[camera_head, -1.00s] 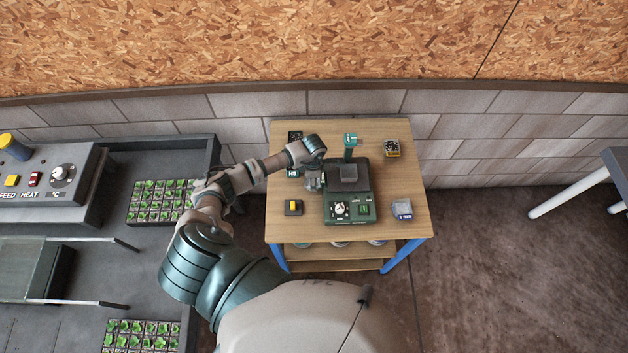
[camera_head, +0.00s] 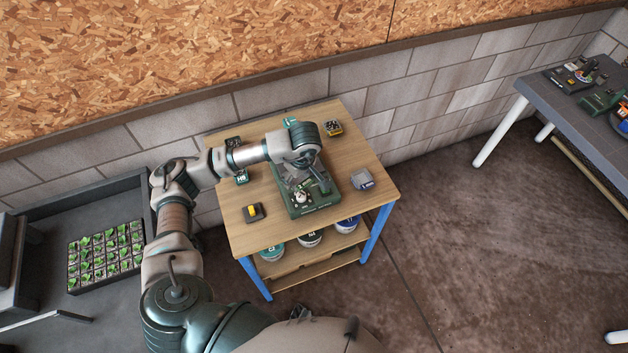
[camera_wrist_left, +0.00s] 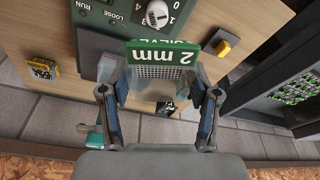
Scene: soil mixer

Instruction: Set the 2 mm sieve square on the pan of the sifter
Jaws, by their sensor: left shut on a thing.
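The green sifter (camera_head: 318,202) stands on the wooden table, with its dial (camera_wrist_left: 157,14) facing the table's front. My left gripper (camera_head: 303,182) is above the sifter and hides much of its top in the head view. In the left wrist view my left gripper (camera_wrist_left: 160,103) is shut on the 2 mm sieve (camera_wrist_left: 165,72), a mesh with a green "2 mm" tag. A pale grey edge (camera_wrist_left: 106,68), likely the pan, shows beside the sieve; the rest is hidden. I cannot tell whether sieve and pan touch. My right gripper is not in view.
On the table (camera_head: 250,235) are a yellow-button box (camera_head: 254,212), a green H8 block (camera_head: 242,177), a blue-grey box (camera_head: 362,179) and a yellow-black box (camera_head: 333,128). Tubs (camera_head: 309,238) sit on the lower shelf.

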